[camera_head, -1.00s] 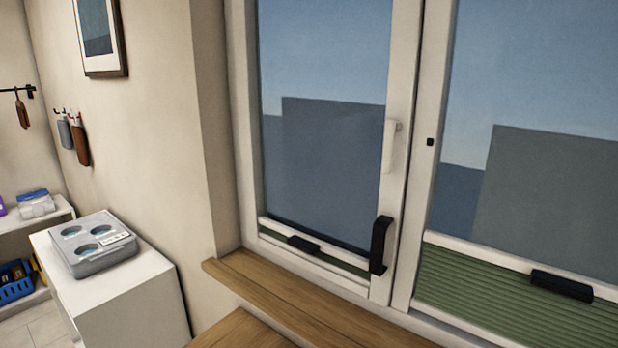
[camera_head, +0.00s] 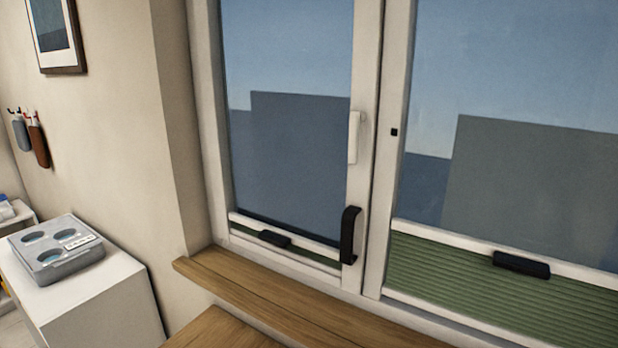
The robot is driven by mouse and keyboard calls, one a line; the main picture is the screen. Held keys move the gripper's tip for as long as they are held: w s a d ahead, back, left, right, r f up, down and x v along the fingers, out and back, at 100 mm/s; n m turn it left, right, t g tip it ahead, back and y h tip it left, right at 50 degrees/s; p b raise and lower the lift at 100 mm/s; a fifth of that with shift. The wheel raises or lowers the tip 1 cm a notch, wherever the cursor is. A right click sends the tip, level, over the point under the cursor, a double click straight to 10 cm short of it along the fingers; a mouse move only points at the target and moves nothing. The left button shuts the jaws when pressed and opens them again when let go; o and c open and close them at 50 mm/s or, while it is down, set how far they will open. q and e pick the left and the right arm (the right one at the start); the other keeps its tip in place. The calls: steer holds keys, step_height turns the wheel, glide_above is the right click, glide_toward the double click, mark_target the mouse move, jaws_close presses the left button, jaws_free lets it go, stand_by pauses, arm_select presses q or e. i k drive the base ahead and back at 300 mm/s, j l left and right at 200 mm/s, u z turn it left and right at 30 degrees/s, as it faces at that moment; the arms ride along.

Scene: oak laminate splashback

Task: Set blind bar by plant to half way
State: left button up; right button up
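Two window panes each carry a green pleated blind with a white top bar and a black grip. The left blind bar (camera_head: 309,252) sits very low, with only a thin strip of green below it; its black grip (camera_head: 274,238) is left of centre. The right blind bar (camera_head: 440,242) stands higher, with a wider band of green pleats (camera_head: 455,285) below it and a black grip (camera_head: 521,265). No plant shows in the view, so I cannot tell which bar is by it. Neither of my grippers is in view.
A black handle (camera_head: 349,235) and a white handle (camera_head: 354,137) are on the left sash's right edge. A wooden sill (camera_head: 255,295) runs below the window. A white cabinet (camera_head: 105,305) with a grey box (camera_head: 58,265) stands at left.

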mark_target(527, 263)
steer(key=z, duration=1.3)
steer(key=k+l+z, duration=0.15)
steer(key=k+j, duration=0.05)
steer(key=k, duration=0.05)
